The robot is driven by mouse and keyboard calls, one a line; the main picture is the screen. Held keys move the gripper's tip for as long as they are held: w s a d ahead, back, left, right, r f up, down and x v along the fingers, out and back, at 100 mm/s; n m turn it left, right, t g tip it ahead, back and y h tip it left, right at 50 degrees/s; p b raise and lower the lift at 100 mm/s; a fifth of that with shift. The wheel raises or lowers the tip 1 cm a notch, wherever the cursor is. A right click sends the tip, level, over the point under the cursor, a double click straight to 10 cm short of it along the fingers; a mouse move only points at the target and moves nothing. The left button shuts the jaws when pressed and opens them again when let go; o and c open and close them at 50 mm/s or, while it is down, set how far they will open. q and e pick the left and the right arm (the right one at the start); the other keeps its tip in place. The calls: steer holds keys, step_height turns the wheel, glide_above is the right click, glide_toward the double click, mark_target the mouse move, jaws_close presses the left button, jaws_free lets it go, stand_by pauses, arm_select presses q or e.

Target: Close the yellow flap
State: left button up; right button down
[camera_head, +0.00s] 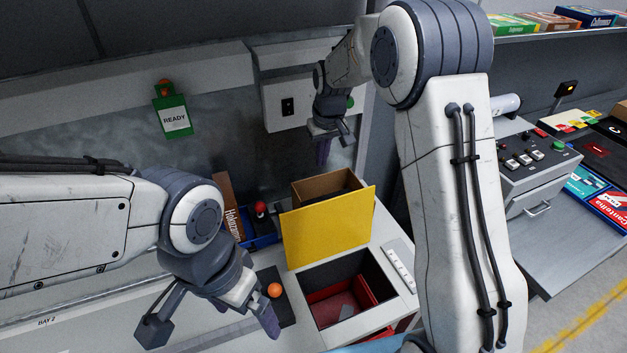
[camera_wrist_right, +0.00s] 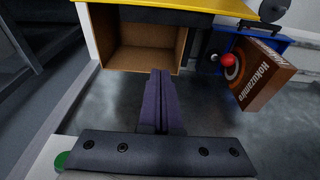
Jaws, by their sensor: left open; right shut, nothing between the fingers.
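The yellow flap (camera_head: 327,228) stands upright in the head view, at the back edge of a square opening (camera_head: 350,290) in the white counter. The opening is uncovered, with a red interior below. Behind the flap is an open cardboard box (camera_head: 327,186). My right gripper (camera_head: 322,155) is shut and empty, above and behind the box, apart from the flap. In the right wrist view its purple fingers (camera_wrist_right: 160,80) are together before the box's open side, and the yellow flap (camera_wrist_right: 215,7) shows at the top edge. My left gripper (camera_head: 268,322) is open, left of the opening.
An orange ball (camera_head: 275,290) sits on a dark pad beside my left gripper. Behind the flap's left side are a blue tray (camera_head: 262,241), a red-knobbed lever (camera_head: 261,208) and a brown box (camera_head: 228,204). A white switch strip (camera_head: 400,268) lies right of the opening.

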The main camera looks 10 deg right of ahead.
step_height(320, 180, down, 8)
steer(key=w+f+p, duration=0.1)
steer(key=w+p, duration=0.1)
steer(key=p, duration=0.1)
steer(key=s, duration=0.2)
steer(key=s+r+p, duration=0.1)
steer(key=s, duration=0.1)
steer(key=shift+s+d+r, duration=0.1)
steer(key=shift+s+r, duration=0.05)
steer(key=shift+s, duration=0.05)
